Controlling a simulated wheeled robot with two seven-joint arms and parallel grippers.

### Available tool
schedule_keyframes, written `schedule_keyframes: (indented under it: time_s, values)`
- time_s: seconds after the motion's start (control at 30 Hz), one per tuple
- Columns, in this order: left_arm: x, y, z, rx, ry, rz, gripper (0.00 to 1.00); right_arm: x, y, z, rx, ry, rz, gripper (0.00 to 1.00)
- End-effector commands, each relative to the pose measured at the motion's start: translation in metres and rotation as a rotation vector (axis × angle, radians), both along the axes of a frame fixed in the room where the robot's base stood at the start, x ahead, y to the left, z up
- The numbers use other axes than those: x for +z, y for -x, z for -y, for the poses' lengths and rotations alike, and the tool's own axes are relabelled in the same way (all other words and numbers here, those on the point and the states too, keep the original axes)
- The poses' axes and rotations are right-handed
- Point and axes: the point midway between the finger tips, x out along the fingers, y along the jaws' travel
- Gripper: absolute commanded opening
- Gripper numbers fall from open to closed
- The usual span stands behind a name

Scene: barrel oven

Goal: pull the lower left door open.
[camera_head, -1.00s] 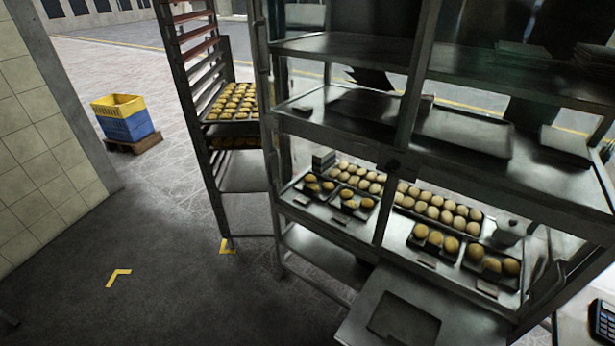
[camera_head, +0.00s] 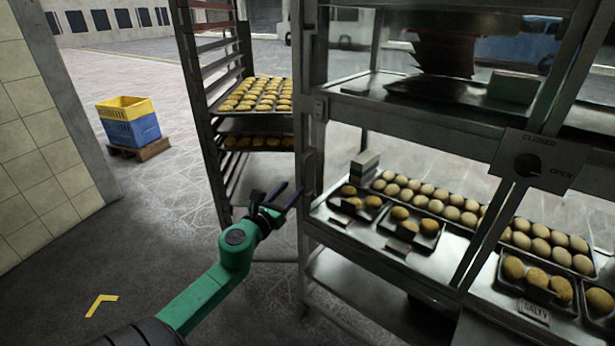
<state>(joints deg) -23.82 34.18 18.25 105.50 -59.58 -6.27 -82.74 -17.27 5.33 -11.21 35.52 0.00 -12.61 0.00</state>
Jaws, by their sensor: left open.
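The lower left door is on the left half of the metal cabinet's lower bay, in front of the bread trays. Its pane is see-through; a metal frame bar (camera_head: 385,268) runs along its bottom. It appears to be in its frame, but the clear pane makes this hard to tell. A small dark handle-like piece (camera_head: 309,168) is on the left post. My left gripper (camera_head: 290,193) is open and empty, just left of that post, with its fingers pointing towards the cabinet. I see no contact. My right gripper is out of view.
A tall rack (camera_head: 212,110) with bread trays stands behind my left gripper. A plate (camera_head: 537,160) marked CLOSED and OPEN is on the cabinet's middle. A yellow and blue crate (camera_head: 131,128) stands far left. The floor at lower left is clear.

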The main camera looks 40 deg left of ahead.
Motion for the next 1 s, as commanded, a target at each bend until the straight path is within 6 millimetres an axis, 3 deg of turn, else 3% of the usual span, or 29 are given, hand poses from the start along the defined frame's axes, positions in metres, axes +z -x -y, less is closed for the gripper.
schedule_keyframes:
  time_s: [0.1, 0.3, 0.67, 0.7, 0.8, 1.0]
  values:
    - [0.002, -0.029, -0.007, 0.002, 0.0, 0.003, 0.47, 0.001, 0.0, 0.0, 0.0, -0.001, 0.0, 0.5]
    - [-0.001, -0.065, -0.015, 0.004, 0.004, 0.002, 0.47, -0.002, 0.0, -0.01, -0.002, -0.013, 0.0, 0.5]
    - [-0.002, -0.077, -0.016, 0.001, 0.005, -0.002, 0.47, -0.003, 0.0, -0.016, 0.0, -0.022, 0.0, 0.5]
    - [-0.002, -0.077, -0.016, 0.001, 0.004, -0.001, 0.4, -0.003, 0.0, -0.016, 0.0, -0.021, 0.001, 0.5]
    - [-0.002, -0.077, -0.016, 0.001, 0.004, -0.001, 0.01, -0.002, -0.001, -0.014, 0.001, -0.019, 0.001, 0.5]
    - [-0.002, -0.076, -0.016, 0.001, 0.005, -0.001, 0.0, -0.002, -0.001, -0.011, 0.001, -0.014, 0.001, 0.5]
